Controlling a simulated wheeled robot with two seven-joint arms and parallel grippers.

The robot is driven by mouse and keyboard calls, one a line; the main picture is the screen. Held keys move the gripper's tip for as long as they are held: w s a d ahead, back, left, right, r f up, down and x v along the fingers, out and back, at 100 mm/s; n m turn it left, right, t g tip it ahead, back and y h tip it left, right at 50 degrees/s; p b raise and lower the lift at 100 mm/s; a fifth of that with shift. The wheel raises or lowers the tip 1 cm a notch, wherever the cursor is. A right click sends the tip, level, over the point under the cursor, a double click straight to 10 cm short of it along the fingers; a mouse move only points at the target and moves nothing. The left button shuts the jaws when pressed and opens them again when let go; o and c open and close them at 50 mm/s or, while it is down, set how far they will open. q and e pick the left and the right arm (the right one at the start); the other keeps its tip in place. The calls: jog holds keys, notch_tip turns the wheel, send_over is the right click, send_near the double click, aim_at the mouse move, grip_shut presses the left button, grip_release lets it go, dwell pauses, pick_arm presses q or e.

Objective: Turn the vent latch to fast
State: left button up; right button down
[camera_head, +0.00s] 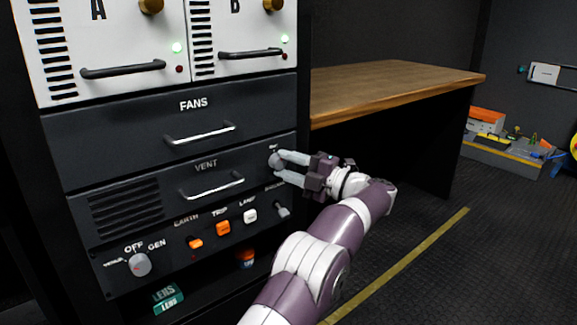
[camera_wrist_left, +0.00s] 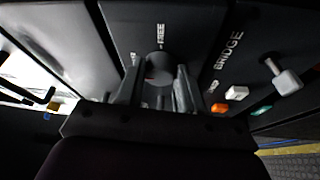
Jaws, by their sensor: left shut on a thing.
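The vent latch is a round grey knob (camera_head: 276,160) at the right end of the dark VENT drawer front (camera_head: 225,164). My left gripper (camera_head: 283,166) reaches it from the right, its two pale fingers shut on the knob. In the left wrist view the knob (camera_wrist_left: 159,68) sits between the fingers of the gripper (camera_wrist_left: 158,88). The word FREE stands beside the knob there, and another word is partly hidden by a finger. I cannot tell which word the knob points to. The VENT drawer looks closed, its bar handle (camera_head: 212,187) to the left. My right gripper is not in view.
Below are an OFF/GEN selector (camera_head: 140,264), orange and white buttons (camera_head: 223,228) and a lever switch (camera_head: 282,210), near the gripper. The FANS drawer (camera_head: 120,137) is above. A wooden desk (camera_head: 400,83) stands right. Open floor lies beyond my arm.

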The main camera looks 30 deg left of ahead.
pick_arm(q)
jog(key=o, duration=1)
jog(key=shift+o, duration=0.2)
jog(key=shift+d, duration=0.3)
jog(key=d+f+p, duration=0.1)
jog(key=d+p, duration=0.4)
jog(key=d, duration=0.7)
jog(key=shift+f+p, duration=0.25)
jog(key=shift+p, duration=0.05)
